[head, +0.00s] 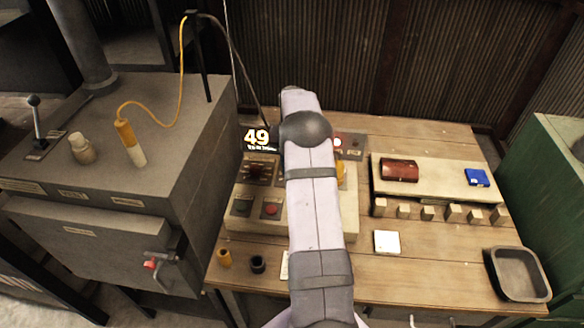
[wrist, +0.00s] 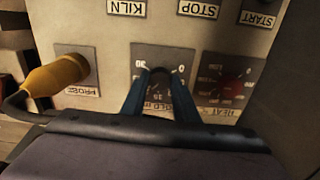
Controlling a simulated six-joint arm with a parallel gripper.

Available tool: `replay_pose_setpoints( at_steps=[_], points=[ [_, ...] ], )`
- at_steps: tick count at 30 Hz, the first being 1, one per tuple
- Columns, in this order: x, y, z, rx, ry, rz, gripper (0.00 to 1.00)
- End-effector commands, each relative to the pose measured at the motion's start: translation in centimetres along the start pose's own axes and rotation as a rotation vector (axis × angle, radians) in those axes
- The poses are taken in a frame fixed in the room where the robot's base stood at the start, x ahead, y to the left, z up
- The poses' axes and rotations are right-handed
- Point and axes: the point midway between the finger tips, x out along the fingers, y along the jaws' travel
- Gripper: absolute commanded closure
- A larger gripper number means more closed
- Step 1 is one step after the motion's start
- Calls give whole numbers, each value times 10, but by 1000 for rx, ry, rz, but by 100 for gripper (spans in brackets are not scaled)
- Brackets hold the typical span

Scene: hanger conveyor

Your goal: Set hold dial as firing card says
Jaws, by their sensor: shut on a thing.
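The hold dial (wrist: 152,62) is a dark plate with pale numbers and a small dark knob, seen upside down in the middle of the wrist view. My gripper (wrist: 160,80) is shut on this knob, with one blue finger on each side. The knob's pointer and exact setting are hidden. In the head view my arm covers the hold dial and my fingertips. The control box (head: 240,225) stands on the bench under a display (head: 259,139) reading 49. I cannot make out a firing card; a blank white square (head: 387,242) lies on the bench.
The heat dial (wrist: 228,82) with its red knob is close beside my fingers. A yellow probe plug (wrist: 58,74) with a cable is on the other side. Green (head: 242,207) and red (head: 270,209) buttons are at the box's front. The grey kiln (head: 105,205) stands left.

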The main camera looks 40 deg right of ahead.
Motion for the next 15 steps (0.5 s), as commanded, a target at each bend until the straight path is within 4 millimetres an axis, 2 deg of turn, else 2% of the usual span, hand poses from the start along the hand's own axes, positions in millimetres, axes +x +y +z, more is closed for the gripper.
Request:
replay_pose_setpoints(
  at_steps=[5, 6, 8, 15],
  points=[
    [-1, 0, -1, 1, 4, -1, 95],
    [-2, 0, -1, 1, 4, -1, 70],
    [-1, 0, -1, 2, 4, -1, 56],
    [-1, 0, -1, 2, 2, 0, 54]
  ],
)
